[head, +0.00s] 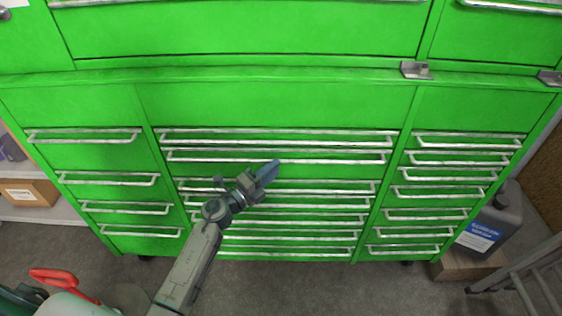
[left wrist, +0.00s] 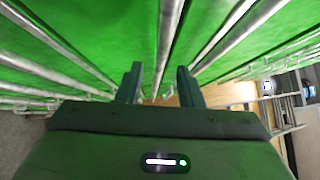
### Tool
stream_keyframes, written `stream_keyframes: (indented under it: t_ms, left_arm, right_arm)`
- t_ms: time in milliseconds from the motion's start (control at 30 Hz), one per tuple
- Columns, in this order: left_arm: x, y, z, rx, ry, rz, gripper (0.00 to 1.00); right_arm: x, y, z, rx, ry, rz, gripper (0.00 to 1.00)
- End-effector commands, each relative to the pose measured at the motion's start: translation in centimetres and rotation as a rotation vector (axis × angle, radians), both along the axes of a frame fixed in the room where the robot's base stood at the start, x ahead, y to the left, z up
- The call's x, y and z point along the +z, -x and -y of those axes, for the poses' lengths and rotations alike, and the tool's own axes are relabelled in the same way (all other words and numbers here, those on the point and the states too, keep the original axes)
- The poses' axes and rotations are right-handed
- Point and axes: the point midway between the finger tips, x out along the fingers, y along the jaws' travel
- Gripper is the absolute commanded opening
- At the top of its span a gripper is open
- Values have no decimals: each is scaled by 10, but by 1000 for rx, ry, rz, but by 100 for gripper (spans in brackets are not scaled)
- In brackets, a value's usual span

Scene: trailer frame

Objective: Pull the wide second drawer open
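The green tool cabinet has a middle column of wide drawers with long silver bar handles. The wide second drawer's handle (head: 330,157) is the second bar from the top of that column, and its drawer front looks flush with the others. My left gripper (head: 270,171) is in front of the middle column, with its fingertips just below that bar in the head view. In the left wrist view my left gripper (left wrist: 159,85) has its fingers apart, and a silver handle bar (left wrist: 170,35) runs between them. I cannot tell whether they touch it. My right gripper is out of view.
Narrower drawers (head: 85,135) stand left and more (head: 468,141) right of the middle column. Other handle bars lie close above and below my gripper. A dark jug (head: 495,222) and a ladder (head: 535,275) stand at the right. A cardboard box (head: 28,193) is at the left.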

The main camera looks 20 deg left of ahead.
Motion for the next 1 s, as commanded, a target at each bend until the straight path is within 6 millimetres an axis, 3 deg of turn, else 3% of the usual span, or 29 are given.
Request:
stream_keyframes:
  t_ms: [200,567,767,1000]
  left_arm:
    - [4,-24,14,0,2,-1,33]
    - [4,-29,17,0,0,-1,33]
    - [4,-29,16,0,0,-1,0]
    - [4,-28,16,0,0,-1,0]
  right_arm:
    - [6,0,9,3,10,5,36]
    - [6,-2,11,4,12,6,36]
    - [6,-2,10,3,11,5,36]
    - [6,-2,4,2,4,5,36]
